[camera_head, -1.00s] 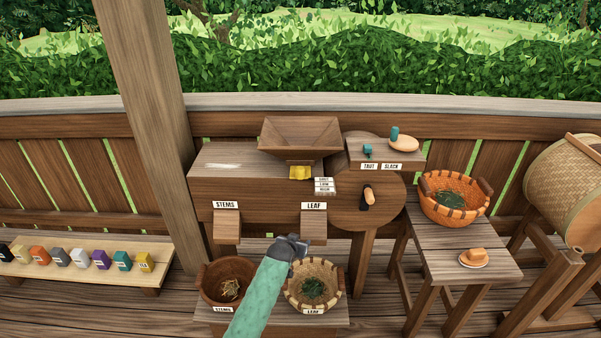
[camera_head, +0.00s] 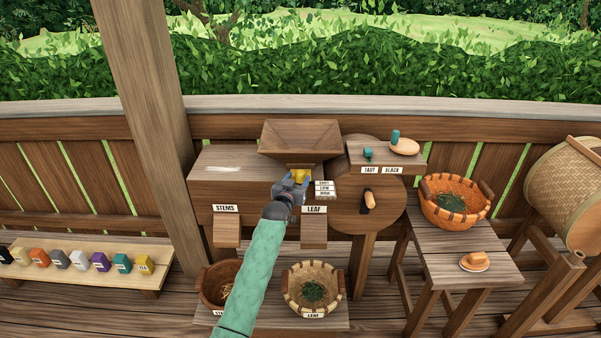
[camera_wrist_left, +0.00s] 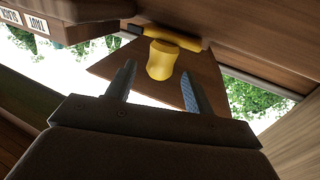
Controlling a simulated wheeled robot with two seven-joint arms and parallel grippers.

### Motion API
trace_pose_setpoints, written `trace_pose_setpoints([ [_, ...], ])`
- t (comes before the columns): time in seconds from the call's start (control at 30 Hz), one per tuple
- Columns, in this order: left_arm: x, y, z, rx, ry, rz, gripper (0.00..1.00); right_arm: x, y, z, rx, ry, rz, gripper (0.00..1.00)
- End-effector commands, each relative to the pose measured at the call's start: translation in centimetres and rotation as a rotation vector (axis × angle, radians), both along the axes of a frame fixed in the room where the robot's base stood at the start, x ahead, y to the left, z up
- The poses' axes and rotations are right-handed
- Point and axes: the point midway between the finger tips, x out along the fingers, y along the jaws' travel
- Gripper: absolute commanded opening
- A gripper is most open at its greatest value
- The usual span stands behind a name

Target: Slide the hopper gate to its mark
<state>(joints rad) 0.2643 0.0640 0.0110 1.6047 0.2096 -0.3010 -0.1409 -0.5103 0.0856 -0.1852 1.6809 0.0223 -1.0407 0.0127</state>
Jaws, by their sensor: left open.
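The wooden hopper (camera_head: 299,137) sits on top of the winnowing machine. Its yellow gate handle (camera_head: 300,173) is under the hopper, beside a stack of small white mark labels (camera_head: 324,188) whose words are too small to read surely. My left gripper (camera_head: 295,180) is open just in front of the yellow handle and partly covers it. In the left wrist view, the yellow knob (camera_wrist_left: 161,61) stands between and beyond the two open fingers (camera_wrist_left: 158,90), with no clear contact. My right gripper is not in view.
The STEMS chute (camera_head: 227,230) and LEAF chute (camera_head: 314,230) stick out below, over two baskets. An orange basket (camera_head: 455,201) stands on the right side table. A block with TAUT and SLACK labels (camera_head: 381,170) and a crank handle (camera_head: 368,201) lie right of the gripper.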

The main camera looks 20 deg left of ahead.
Motion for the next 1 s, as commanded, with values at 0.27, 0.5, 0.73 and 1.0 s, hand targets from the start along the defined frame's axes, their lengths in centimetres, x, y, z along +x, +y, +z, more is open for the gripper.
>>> trace_pose_setpoints([
  [0.27, 3.3, -0.1, 0.2, 0.001, 0.001, 0.0, 0.53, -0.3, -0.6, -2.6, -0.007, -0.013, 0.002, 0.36],
  [0.5, 3.9, -0.1, 0.0, 0.001, 0.002, 0.0, 0.53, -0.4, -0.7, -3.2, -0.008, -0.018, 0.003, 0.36],
  [0.73, 3.9, -0.1, 0.0, 0.001, 0.001, 0.0, 0.39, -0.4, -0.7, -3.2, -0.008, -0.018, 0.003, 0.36],
  [1.0, 3.9, -0.1, 0.0, 0.001, 0.001, 0.0, 0.0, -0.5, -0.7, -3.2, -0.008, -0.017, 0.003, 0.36],
])
